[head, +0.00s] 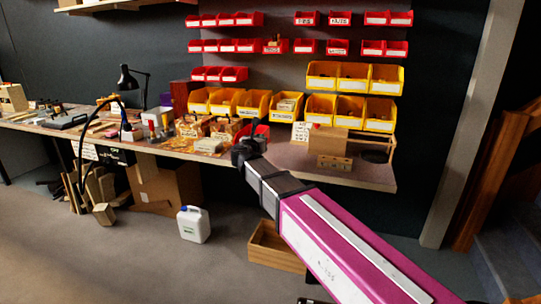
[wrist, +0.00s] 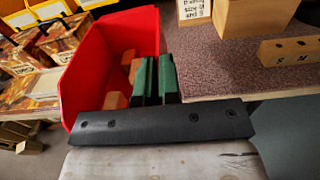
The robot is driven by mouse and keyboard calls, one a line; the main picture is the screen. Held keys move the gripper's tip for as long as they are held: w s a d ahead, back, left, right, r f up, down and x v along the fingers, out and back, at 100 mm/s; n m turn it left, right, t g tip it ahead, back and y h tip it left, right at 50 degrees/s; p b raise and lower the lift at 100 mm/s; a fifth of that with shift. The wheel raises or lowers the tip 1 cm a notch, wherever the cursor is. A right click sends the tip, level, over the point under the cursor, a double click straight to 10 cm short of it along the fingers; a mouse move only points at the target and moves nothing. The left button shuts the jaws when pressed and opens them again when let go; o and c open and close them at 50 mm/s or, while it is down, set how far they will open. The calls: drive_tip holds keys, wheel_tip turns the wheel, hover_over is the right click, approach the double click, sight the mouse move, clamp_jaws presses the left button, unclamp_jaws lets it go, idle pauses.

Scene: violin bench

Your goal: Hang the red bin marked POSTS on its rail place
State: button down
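The red bin (wrist: 84,72) is in the wrist view, its open top towards the camera, with orange-brown pieces (wrist: 117,100) inside. Its label is not visible. In the head view it shows partly (head: 262,131) behind my gripper (head: 246,146), at the bench's front. In the wrist view the green-and-black fingers (wrist: 157,80) of my gripper are close together at the bin's right wall, one on each side, and look shut on it. Whether the bin touches the bench is hidden. The wall rails hold rows of red bins (head: 225,46) with gaps between some; I cannot read which place is marked POSTS.
Yellow bins (head: 354,78) hang below and right of the red rows. Boxes and a wooden block (head: 333,161) stand on the bench (head: 376,180). A desk lamp (head: 127,78) is at left. A white canister (head: 194,224) and a wooden crate (head: 272,247) are on the floor.

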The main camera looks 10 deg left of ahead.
drive_tip(key=shift+w+d+f, duration=0.5)
drive_tip(key=shift+w+f, duration=0.9)
drive_tip(key=shift+f, duration=0.15)
drive_tip(key=shift+w+d+f, duration=0.55)
drive_tip(key=shift+w+f, duration=0.8)
drive_tip(key=shift+f, duration=0.2)
drive_tip(key=shift+w+d+f, duration=0.5)
drive_tip(key=shift+w+f, duration=0.9)
drive_tip(key=shift+f, duration=0.15)
drive_tip(key=shift+f, duration=0.1)
drive_tip(key=c, duration=1.3)
unclamp_jaws()
drive_tip(key=shift+c, duration=0.2)
